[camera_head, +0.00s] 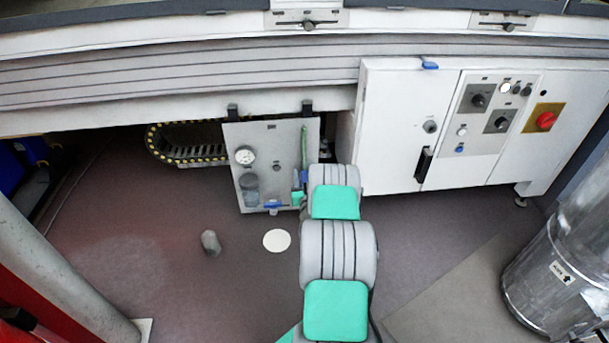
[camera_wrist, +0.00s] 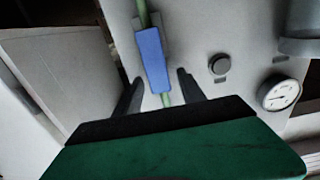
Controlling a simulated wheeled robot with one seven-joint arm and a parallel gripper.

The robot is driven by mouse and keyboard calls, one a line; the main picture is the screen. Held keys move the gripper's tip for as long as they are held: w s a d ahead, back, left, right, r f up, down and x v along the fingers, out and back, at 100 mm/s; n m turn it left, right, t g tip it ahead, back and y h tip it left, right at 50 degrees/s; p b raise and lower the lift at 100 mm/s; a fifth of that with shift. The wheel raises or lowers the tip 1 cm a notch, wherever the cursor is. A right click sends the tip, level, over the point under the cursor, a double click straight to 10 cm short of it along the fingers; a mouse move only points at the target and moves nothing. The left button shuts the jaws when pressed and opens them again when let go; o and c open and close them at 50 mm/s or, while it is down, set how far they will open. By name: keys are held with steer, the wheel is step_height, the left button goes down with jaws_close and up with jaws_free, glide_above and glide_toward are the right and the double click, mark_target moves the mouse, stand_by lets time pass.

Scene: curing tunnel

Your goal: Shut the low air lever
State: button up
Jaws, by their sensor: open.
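A blue lever (camera_wrist: 152,58) lies in line with a green pipe (camera_wrist: 143,14) on a grey panel. In the head view the lever (camera_head: 298,178) is at the panel's right side, beside the green pipe (camera_head: 304,143), partly behind my arm. My gripper (camera_wrist: 160,76) is open and empty, with one dark finger on each side of the lever in the wrist view. I cannot tell how deep the fingers reach or whether they touch it. In the head view my arm mostly hides the gripper.
The panel (camera_head: 274,139) hangs low and carries a gauge (camera_head: 245,155), a filter bowl (camera_head: 250,185) and another blue handle (camera_head: 273,205) at its bottom. A white cabinet (camera_head: 400,100) stands right of it. A grey cylinder (camera_head: 210,242) is on the floor.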

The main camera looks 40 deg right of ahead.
steer(key=shift+w+d, duration=0.25)
steer(key=shift+w, duration=0.15)
jaws_close()
stand_by(1.2)
